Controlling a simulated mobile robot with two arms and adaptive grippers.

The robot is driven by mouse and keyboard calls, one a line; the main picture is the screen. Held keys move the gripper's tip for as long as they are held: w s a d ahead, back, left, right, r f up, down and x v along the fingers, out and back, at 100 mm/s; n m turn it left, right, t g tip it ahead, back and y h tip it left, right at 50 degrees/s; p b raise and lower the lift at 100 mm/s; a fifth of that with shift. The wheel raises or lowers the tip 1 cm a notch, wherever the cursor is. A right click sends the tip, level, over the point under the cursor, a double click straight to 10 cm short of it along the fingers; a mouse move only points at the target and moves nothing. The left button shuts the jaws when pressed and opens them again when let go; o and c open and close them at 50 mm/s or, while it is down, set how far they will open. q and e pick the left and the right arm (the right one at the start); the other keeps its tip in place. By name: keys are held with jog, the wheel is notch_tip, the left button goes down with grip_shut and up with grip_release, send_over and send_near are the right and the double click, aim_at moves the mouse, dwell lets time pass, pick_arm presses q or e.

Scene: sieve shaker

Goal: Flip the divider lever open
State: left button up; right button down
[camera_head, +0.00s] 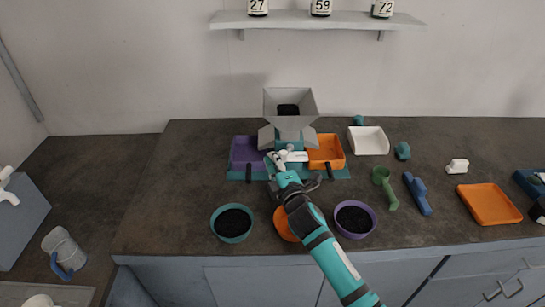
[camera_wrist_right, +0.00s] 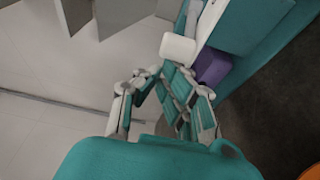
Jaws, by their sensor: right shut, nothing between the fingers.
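The divider (camera_head: 290,100) stands at the back middle of the counter, a grey hopper with dark material inside above a teal body. A white lever (camera_head: 298,156) shows at its front; its white knob (camera_wrist_right: 178,48) appears in the right wrist view close beyond my fingertips. My right gripper (camera_head: 277,158) is shut and empty, right at the divider's front beside the lever; I cannot tell whether it touches. It also shows in the right wrist view (camera_wrist_right: 165,75). My arm hides part of the divider's front. My left gripper is not in view.
A purple tray (camera_head: 246,141) and an orange tray (camera_head: 333,141) flank the divider. Filled bowls, teal (camera_head: 232,237) and purple (camera_head: 371,233), stand in front, with an orange bowl (camera_head: 281,231) partly under my arm. A green scoop (camera_head: 391,203) and blue tool (camera_head: 424,207) lie right.

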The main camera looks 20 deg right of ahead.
aim_at(282, 156)
jog(key=s+d+n+g+y+p, duration=0.1)
jog(key=n+y, duration=0.1)
jog(key=y, duration=0.1)
jog(key=s+d+n+g+y, duration=0.1)
jog(key=d+n+y, duration=0.1)
jog(key=y, duration=0.1)
jog(key=s+d+n+y+p, duration=0.1)
jog(key=d+n+y, duration=0.1)
jog(key=y, duration=0.1)
jog(key=shift+d+g+p, duration=0.15)
jog(key=shift+g+p, duration=0.2)
jog(key=shift+g, duration=0.05)
dwell(0.5)
